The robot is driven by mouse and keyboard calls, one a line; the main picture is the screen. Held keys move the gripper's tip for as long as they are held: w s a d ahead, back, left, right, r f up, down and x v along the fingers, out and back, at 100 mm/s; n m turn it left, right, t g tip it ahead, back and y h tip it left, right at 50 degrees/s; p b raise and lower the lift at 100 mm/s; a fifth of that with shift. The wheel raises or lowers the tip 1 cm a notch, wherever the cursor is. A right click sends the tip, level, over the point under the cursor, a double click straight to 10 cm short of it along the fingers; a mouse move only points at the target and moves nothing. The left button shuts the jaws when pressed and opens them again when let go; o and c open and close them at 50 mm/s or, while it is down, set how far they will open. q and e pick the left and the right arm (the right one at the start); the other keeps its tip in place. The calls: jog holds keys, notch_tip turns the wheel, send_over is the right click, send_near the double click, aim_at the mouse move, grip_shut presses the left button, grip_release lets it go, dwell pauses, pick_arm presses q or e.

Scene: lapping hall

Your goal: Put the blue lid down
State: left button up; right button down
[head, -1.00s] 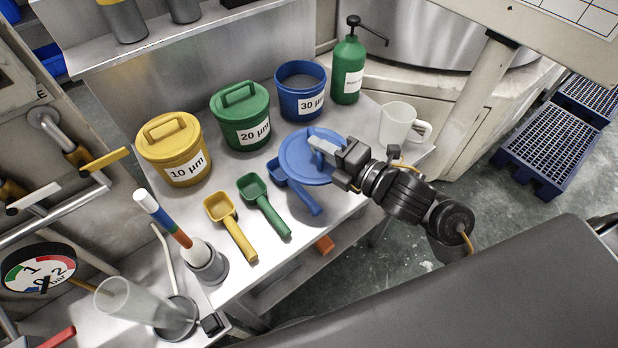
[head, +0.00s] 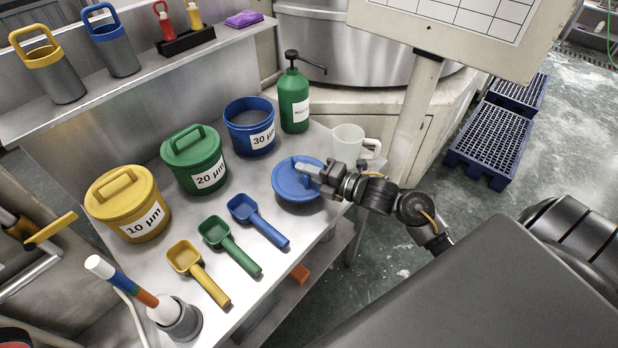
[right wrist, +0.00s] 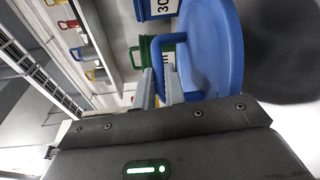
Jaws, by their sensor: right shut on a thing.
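The blue lid (head: 290,187) is at the right edge of the bench, in front of the open blue 30 µm tub (head: 250,138). My right gripper (head: 311,172) is shut on its handle; the lid also fills much of the right wrist view (right wrist: 222,45), beside the fingers (right wrist: 162,90). The lid looks low over the bench top, but I cannot tell whether it touches. The tub's top is uncovered. My left gripper is not in view.
Yellow (head: 130,208) and green (head: 196,165) lidded tubs stand left of the blue tub. Yellow (head: 186,257), green (head: 215,233) and blue (head: 243,208) scoops lie left of the lid. A green pump bottle (head: 294,103) and a pale mug (head: 347,145) stand behind it.

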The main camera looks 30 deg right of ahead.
aim_at(303, 178)
jog(key=shift+w+d+f, duration=0.15)
jog(key=shift+d+f, duration=0.15)
jog(key=shift+f, duration=0.1)
notch_tip(303, 178, down, 3)
jog(key=shift+w+d+r+p, duration=0.1)
jog(key=shift+d+p, duration=0.05)
jog(key=shift+p, duration=0.3)
jog(key=shift+f, duration=0.3)
jog(key=shift+f, duration=0.2)
jog(key=c, duration=1.5)
grip_release()
jog(key=shift+o, duration=0.2)
